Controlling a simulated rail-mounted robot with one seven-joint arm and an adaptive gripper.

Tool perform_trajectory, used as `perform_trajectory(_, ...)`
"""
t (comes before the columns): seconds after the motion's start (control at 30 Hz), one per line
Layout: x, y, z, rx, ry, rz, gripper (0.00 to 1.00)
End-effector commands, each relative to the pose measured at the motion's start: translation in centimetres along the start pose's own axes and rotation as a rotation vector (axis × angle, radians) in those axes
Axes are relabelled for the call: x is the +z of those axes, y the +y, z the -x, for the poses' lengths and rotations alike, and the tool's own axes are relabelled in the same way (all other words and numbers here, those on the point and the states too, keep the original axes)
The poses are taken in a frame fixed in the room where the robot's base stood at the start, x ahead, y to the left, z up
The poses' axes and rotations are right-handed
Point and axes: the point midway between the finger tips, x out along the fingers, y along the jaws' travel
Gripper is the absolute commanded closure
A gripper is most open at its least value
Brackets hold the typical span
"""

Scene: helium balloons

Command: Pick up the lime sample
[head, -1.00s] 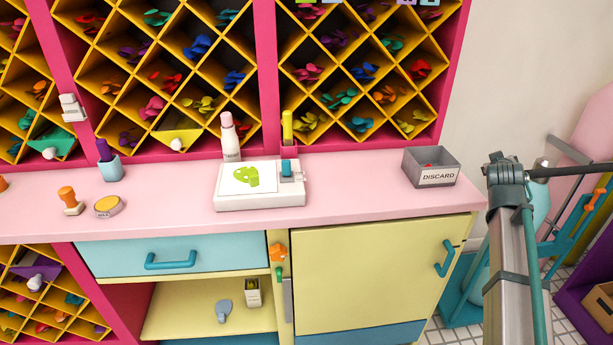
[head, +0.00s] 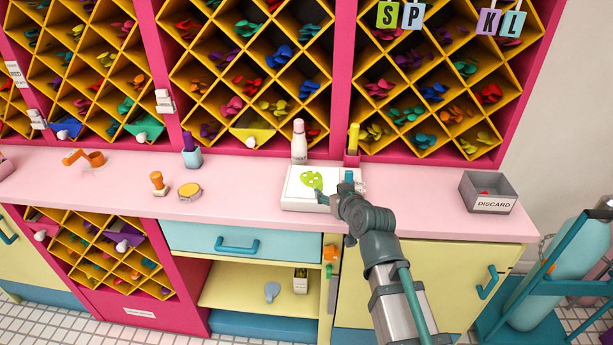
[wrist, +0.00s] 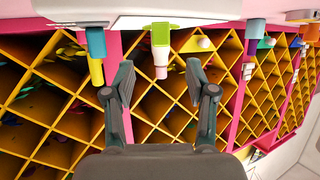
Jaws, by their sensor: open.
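The lime sample (head: 312,180) is a flat lime-green piece on the white paper of a white device (head: 300,203) on the pink counter. My gripper (head: 324,195) is at the device's front right in the head view, close to the sample; I cannot tell if it touches. In the wrist view my gripper (wrist: 164,90) is open, its two fingers apart with nothing between the tips. A lime-green shape (wrist: 160,33) shows ahead of the gap, in front of the bottle; I cannot tell for certain that it is the sample.
A pink-capped white bottle (head: 299,145) and a yellow marker-like thing (head: 353,138) stand behind the device. A grey DISCARD bin (head: 488,194) is at the right. A yellow round tin (head: 190,191) and an orange-topped stamp (head: 157,183) are at the left. Shelves of coloured balloons rise behind.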

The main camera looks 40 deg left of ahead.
Motion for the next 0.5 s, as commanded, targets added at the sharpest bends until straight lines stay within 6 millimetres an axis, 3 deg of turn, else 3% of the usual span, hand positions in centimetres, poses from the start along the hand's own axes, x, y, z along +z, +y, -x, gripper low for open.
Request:
perform_trajectory(0.33,-0.2,-0.2,-4.5,-0.005,-0.002,-0.002,0.44)
perform_trajectory(0.5,-0.1,-0.2,-5.6,-0.004,-0.001,-0.001,0.44)
